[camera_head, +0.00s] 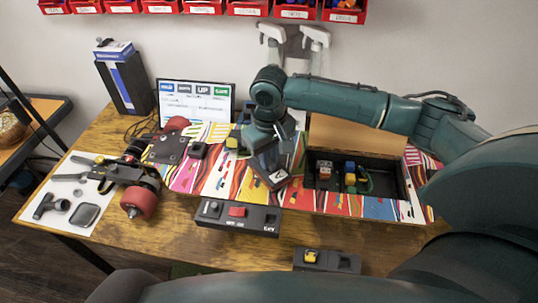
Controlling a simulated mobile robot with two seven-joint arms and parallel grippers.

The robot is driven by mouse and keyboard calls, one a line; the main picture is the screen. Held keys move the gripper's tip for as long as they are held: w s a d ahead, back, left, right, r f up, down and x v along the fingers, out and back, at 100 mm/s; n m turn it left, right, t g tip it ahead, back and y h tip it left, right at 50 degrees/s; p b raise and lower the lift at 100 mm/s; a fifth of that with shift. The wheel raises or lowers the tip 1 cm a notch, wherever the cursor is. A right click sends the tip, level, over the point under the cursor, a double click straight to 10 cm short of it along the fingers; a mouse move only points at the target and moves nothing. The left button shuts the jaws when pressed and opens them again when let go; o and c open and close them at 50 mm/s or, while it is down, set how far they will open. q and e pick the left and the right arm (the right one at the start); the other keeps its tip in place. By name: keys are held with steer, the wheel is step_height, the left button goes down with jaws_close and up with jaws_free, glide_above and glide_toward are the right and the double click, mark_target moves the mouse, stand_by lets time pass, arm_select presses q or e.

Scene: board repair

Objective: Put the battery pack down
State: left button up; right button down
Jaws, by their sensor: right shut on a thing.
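My right gripper (268,165) is over the middle of the longboard deck (205,175), left of the deck's open compartment (388,190). It is shut on a dark, flat block (272,179) that appears to be the battery pack, held tilted. The gripper covers part of it, and I cannot tell whether it touches the deck. The compartment holds small blue and yellow parts (350,174) and a green wire, with its tan lid (360,137) standing open behind. My left gripper is not in view.
Red wheels (138,202) and a truck are at the deck's left end. A grey switch box (238,216) and another dark box (326,260) stand in front. Tools lie on a white mat (50,225). A tall blue-black box (125,80) and a screen (197,100) stand behind.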

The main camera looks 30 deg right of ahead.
steer(key=c, duration=1.4)
jaws_free()
steer(key=shift+f, duration=0.1)
step_height(320, 180, up, 12)
steer(key=shift+s, duration=0.1)
